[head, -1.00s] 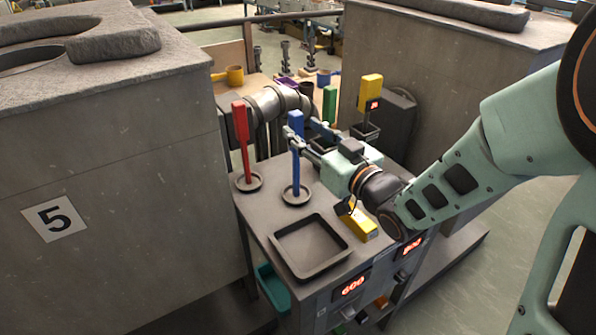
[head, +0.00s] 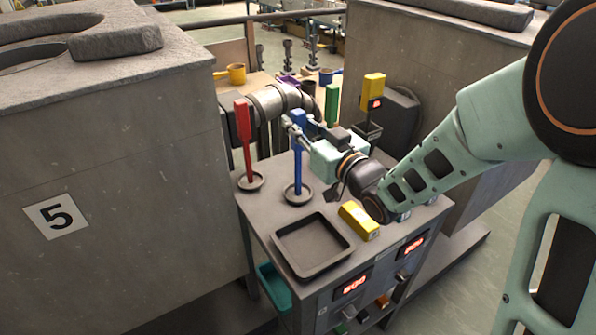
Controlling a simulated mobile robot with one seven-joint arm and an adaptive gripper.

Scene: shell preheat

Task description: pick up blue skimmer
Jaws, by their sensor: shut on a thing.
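The blue skimmer (head: 298,172) stands upright in a small round black dish on the grey cart top. Its blue upper part is between the fingers of my gripper (head: 296,128), which are shut on it. The gripper comes in from the right, roughly level, with the pale green arm behind it. The skimmer's lower end is in or just over the dish (head: 299,198); I cannot tell whether it touches.
A red tool (head: 246,150) stands in a dish to the left. An empty square black tray (head: 312,246) and a yellow block (head: 358,221) are in front. Green (head: 332,104) and yellow (head: 373,92) tools stand behind. Large grey block 5 (head: 110,170) borders the left.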

